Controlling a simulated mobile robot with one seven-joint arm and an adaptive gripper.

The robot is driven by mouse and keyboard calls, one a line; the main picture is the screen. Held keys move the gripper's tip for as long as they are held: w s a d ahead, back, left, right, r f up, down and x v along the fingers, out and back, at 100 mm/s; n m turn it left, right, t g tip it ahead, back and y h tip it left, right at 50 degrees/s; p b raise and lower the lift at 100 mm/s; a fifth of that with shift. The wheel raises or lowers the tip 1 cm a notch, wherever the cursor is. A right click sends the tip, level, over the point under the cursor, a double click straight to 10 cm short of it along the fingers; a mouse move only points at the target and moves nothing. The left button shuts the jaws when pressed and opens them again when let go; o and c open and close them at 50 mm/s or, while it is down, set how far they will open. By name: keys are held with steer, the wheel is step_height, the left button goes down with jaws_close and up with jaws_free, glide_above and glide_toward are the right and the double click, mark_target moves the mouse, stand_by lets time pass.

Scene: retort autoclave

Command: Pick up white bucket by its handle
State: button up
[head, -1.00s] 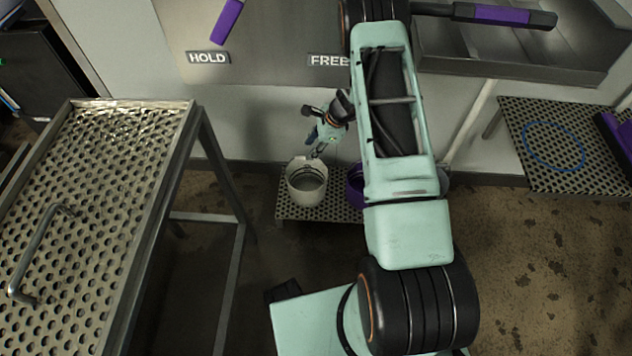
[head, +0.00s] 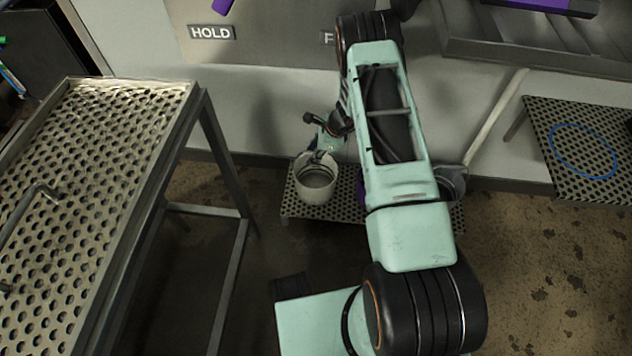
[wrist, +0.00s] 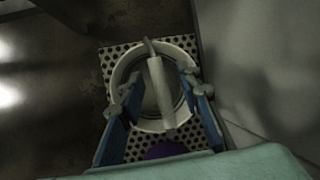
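The white bucket (head: 315,180) stands upright on a low perforated platform in the head view. In the wrist view, its round rim (wrist: 120,75) and open top face the camera. A pale bar-shaped handle (wrist: 160,92) crosses over the opening. My gripper (wrist: 158,94) is open, with one blue finger on each side of the handle and gaps between them. In the head view, my gripper (head: 318,155) is at the bucket's top, and its fingertips are too small there to make out clearly.
The low perforated platform (head: 300,208) also holds a purple bucket (head: 361,186), mostly hidden by my arm, and a grey bucket (head: 452,180). A perforated metal table (head: 100,150) stands at left. Another perforated stand (head: 575,135) with a blue ring is at right. The wall is close behind.

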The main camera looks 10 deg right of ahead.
steer(key=shift+w+a+f, duration=0.1)
steer(key=shift+f, duration=0.2)
steer(key=shift+r, duration=0.1)
jaws_close()
steer(key=shift+r, duration=0.15)
